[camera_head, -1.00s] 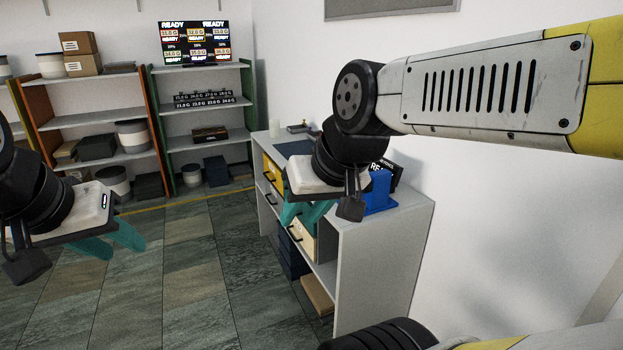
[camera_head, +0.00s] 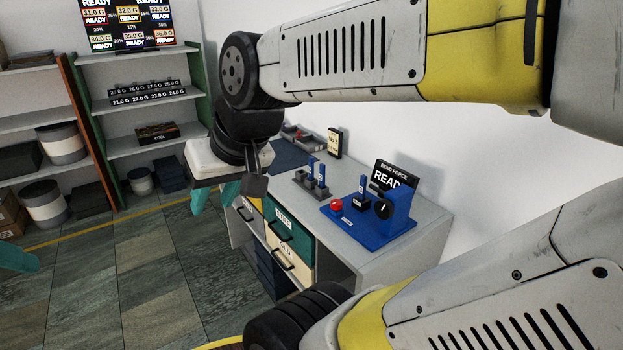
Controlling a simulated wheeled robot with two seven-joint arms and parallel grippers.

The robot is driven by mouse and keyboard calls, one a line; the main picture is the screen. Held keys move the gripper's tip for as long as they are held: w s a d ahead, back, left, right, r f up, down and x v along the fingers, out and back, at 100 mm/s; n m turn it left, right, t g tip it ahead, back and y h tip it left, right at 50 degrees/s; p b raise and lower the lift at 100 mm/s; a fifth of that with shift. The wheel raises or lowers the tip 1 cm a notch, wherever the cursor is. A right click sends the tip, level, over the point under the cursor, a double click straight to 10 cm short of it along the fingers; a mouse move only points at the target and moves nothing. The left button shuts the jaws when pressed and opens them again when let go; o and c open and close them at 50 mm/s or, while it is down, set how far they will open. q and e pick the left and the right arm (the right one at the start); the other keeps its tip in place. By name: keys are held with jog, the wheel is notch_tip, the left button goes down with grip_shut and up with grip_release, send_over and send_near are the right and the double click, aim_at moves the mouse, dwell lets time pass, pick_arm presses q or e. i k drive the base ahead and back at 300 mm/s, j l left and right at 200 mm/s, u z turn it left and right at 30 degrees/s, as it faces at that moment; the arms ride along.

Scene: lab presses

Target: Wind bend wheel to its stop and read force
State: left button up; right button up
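The blue bend press (camera_head: 391,232) stands on the near end of the grey bench top. A black round wheel (camera_head: 384,207) with a light mark is on the side of its blue block. A red button (camera_head: 337,205) sits on its base. Behind it a black display (camera_head: 394,175) reads "BEND FORCE" and part of "READ"; no number shows. My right gripper (camera_head: 213,197) hangs left of the bench, apart from the press; its teal fingers are partly hidden, so its opening is unclear. My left gripper (camera_head: 17,257) shows only a teal finger at the left edge.
Grey fixtures with blue posts (camera_head: 313,183) stand left of the press. A small dark sign (camera_head: 335,143) stands near the wall. Drawers (camera_head: 290,235) are under the bench top (camera_head: 420,240). Shelves (camera_head: 140,105) and a status screen (camera_head: 127,22) are at the back. The floor at left is clear.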

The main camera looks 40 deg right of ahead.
aim_at(384, 209)
jog(key=i, duration=2.1)
jog(key=i+z, duration=0.2)
jog(key=i, duration=0.25)
jog(key=i+j+z, duration=0.2)
jog(key=i, duration=0.25)
jog(key=i+j+z, duration=0.2)
jog(key=i, duration=0.25)
jog(key=z, duration=2.8)
jog(key=i+z, duration=0.1)
jog(key=z, duration=0.35)
jog(key=j+z, duration=0.1)
jog(key=z, duration=0.4)
jog(key=i+j+z, duration=0.1)
jog(key=z, duration=0.35)
jog(key=i+j+z, duration=0.1)
jog(key=j, duration=0.25)
jog(key=i+l, duration=0.05)
